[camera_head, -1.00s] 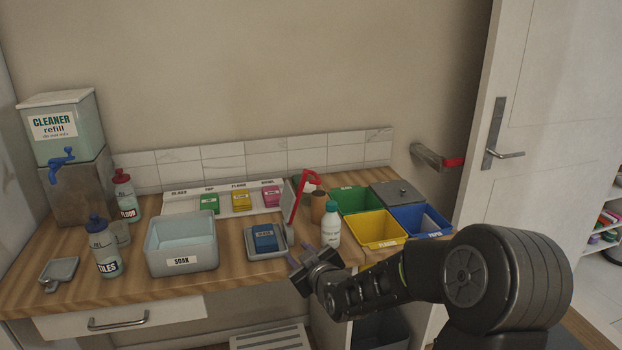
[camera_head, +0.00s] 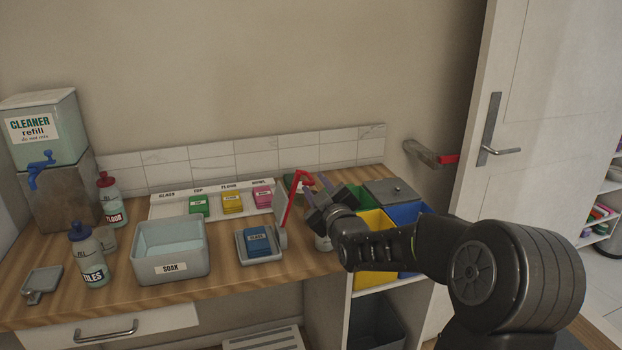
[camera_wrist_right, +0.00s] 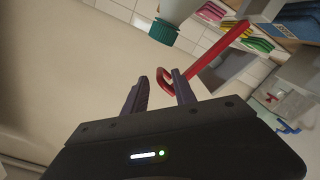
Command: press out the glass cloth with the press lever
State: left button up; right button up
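The blue glass cloth (camera_head: 258,239) lies in the grey press tray (camera_head: 272,259) on the counter. The press lever (camera_head: 290,202) stands raised at the tray's right side, with a red bent handle on top. My right gripper (camera_head: 316,184) is beside the handle's top, to its right. In the right wrist view the gripper (camera_wrist_right: 160,76) is open, and the hooked end of the red lever (camera_wrist_right: 205,56) shows at the gap between the fingertips. I cannot tell whether they touch. The blue cloth (camera_wrist_right: 297,22) also shows there. My left gripper is not in view.
The soak basin (camera_head: 171,262) is left of the press. A white bottle (camera_head: 323,243), partly hidden, and the yellow bin (camera_head: 372,277) are close under my right arm. The cloth rack (camera_head: 178,210) lies behind. A wall lever with a red end (camera_head: 447,159) is farther right.

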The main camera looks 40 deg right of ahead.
aim_at(311, 177)
jog(key=x, duration=0.4)
jog(key=shift+w+d, duration=0.1)
jog(key=shift+c, duration=0.4)
grip_shut()
jog(key=shift+r, duration=0.1)
